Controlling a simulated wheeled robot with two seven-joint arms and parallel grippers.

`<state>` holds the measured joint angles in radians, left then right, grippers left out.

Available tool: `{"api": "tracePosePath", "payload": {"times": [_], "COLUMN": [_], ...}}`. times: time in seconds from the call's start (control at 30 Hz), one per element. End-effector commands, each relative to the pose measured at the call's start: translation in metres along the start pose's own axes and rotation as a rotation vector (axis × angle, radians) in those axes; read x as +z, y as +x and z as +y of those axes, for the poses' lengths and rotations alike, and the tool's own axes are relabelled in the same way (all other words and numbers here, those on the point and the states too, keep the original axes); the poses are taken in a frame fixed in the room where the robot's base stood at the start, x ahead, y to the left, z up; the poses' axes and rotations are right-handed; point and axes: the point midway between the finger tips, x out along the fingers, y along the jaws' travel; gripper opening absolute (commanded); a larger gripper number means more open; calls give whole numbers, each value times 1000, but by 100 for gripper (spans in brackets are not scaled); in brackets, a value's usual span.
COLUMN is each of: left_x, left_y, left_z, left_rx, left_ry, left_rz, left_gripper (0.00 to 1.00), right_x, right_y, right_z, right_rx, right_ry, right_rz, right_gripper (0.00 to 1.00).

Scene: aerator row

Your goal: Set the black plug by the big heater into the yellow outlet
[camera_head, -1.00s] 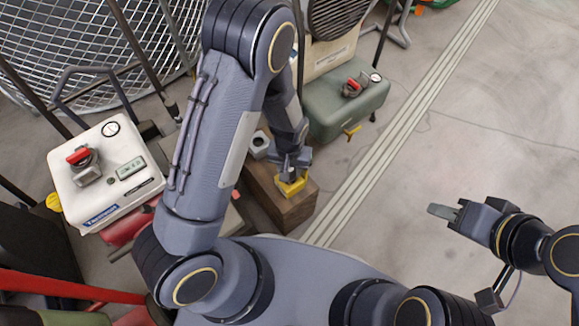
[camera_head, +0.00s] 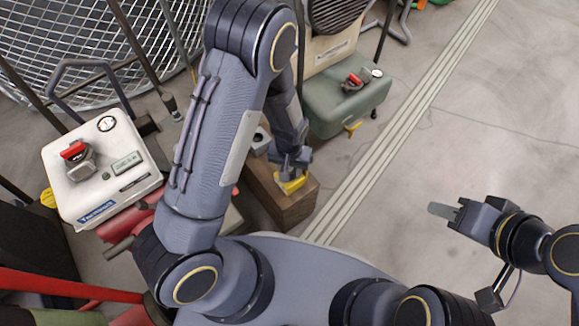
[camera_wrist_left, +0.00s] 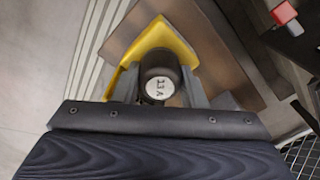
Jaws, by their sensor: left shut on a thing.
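My left gripper (camera_head: 293,168) is shut on the black plug (camera_wrist_left: 160,80), whose round end with a white "13 A" label shows between the fingers in the left wrist view. It holds the plug at the yellow outlet (camera_head: 292,186), which also shows behind the plug in the left wrist view (camera_wrist_left: 165,38). The outlet is on a brown wooden block (camera_head: 290,207). The plug's far end is hidden, so I cannot tell whether it is seated. My right gripper (camera_head: 445,210) is over bare floor at the right, away from the block; its finger gap is not clear.
A white unit (camera_head: 101,168) with a red switch stands at the left. A green unit (camera_head: 342,105) with a red switch stands behind the block. Wire mesh (camera_head: 65,35) fills the upper left. A pale grooved strip (camera_head: 400,125) crosses the floor; the right is clear.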

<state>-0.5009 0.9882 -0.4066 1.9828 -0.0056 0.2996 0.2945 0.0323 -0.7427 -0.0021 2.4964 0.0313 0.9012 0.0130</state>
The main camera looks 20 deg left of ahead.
Motion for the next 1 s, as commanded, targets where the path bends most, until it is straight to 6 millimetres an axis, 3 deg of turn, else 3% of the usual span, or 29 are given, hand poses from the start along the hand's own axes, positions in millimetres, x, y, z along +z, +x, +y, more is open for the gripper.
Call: {"api": "tracePosePath", "payload": {"times": [0.13, 0.17, 0.37, 0.67, 1.0], "left_x": [0, 0, 0, -2, -2], "left_y": [4, 4, 3, -3, -60], "left_z": [0, 0, 0, 2, 0], "left_rx": [0, 0, 1, 4, 3], "left_ry": [0, 0, 0, 2, -1], "left_rz": [0, 0, 1, 6, 8], "left_gripper": [14, 39, 63, 63, 63], "right_x": [2, 1, 1, 0, -11], "right_y": [3, 3, 2, 0, -22], "right_z": [1, 1, 1, 0, -10], "right_rx": [0, 0, 0, 0, 0], "right_ry": [0, 0, 0, 0, 0], "right_rz": [0, 0, 0, 0, 0], "right_gripper": [36, 36, 36, 36, 36]}}
